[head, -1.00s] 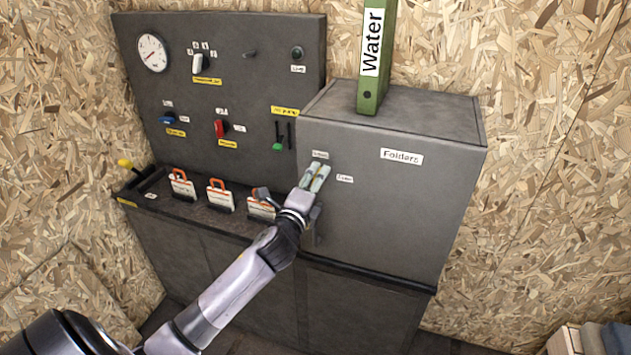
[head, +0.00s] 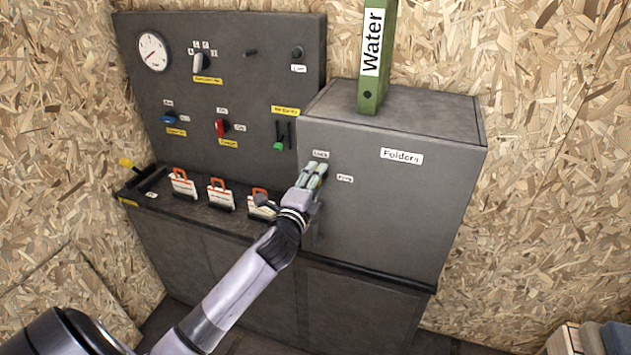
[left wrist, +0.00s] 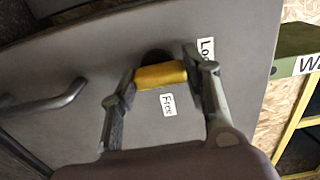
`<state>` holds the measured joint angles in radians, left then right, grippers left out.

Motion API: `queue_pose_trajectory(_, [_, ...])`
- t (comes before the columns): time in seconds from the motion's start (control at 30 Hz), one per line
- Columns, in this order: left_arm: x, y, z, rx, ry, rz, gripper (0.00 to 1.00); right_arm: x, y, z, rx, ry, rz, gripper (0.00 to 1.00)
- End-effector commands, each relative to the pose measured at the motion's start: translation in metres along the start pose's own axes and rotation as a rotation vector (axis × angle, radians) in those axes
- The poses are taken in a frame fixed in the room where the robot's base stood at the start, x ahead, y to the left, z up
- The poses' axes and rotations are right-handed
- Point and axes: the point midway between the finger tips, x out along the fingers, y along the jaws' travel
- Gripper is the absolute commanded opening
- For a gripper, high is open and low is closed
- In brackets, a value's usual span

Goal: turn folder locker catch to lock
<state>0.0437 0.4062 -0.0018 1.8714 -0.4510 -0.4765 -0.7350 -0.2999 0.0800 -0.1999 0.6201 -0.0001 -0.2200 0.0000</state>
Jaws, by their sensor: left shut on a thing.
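The folder locker (head: 410,200) is a dark grey box with a "Folders" label. Its catch shows in the left wrist view as a yellow bar (left wrist: 160,76) on a dark round base. My left gripper (head: 314,174) is at the upper left of the locker door, its fingers shut on the two ends of the catch. It also shows in the left wrist view (left wrist: 166,80). The "Lock" label (head: 320,154) is just above the gripper and the "Free" label (head: 345,179) to its right. The fingers hide the catch in the head view. My right gripper is not in view.
A green "Water" folder (head: 373,70) stands on the locker. The door handle (left wrist: 45,100) shows in the left wrist view. A control panel (head: 225,90) with knobs and levers is at the left. Several orange-handled tags (head: 182,187) line the ledge close to my left arm.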

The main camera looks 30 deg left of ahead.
Motion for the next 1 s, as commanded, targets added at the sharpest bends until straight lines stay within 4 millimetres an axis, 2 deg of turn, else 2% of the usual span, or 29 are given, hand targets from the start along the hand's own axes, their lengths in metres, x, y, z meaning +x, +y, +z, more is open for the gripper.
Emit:
queue_pose_trajectory(0.33, [0.0,0.0,0.0,-0.001,0.0,0.001,0.63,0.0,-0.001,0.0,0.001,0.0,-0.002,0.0])
queue_pose_trajectory(0.67, [-0.003,0.0,0.0,-0.001,0.001,0.001,0.63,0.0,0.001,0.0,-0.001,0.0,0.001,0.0])
queue_pose_trajectory(0.77, [-0.014,0.001,-0.001,0.0,0.002,0.002,0.63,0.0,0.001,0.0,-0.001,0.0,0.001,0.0])
queue_pose_trajectory(1.0, [-0.063,0.002,0.0,-0.001,0.001,0.005,0.63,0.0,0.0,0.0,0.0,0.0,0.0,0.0])
